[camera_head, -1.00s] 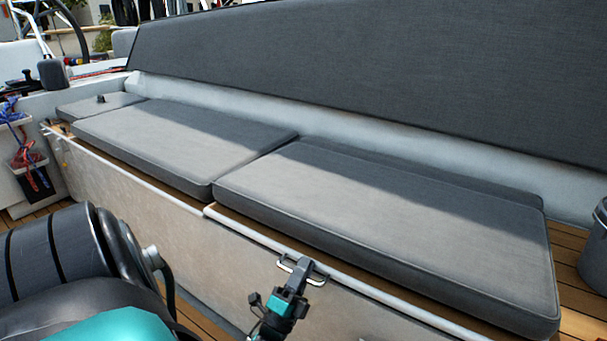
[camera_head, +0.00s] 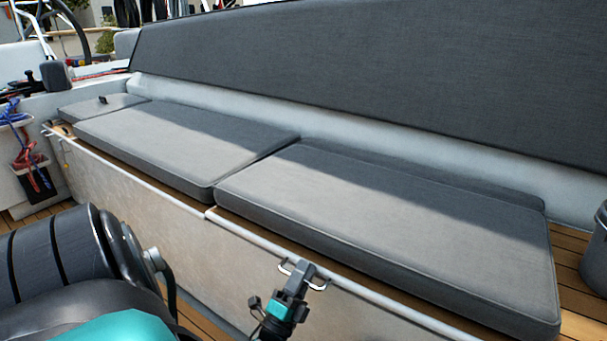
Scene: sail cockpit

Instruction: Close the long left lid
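The long bench carries grey cushions: a long right one (camera_head: 400,235), a long left one (camera_head: 180,145) and a small one (camera_head: 88,107) at the far left end. They look flat, with a step at the seam between the two long ones. I cannot tell which part is the long left lid. A metal handle (camera_head: 318,284) sits at the top of the pale front panel (camera_head: 140,215). My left gripper (camera_head: 299,270) is at this handle and overlaps it. Its fingers are too small to tell whether they are shut on it. My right gripper is not in view.
A tall dark grey backrest (camera_head: 400,80) runs behind the bench. A grey bucket (camera_head: 592,262) stands at the right edge. Red and blue ropes (camera_head: 30,150) hang at the far left. A strip of wooden floor (camera_head: 200,318) shows at the lower left.

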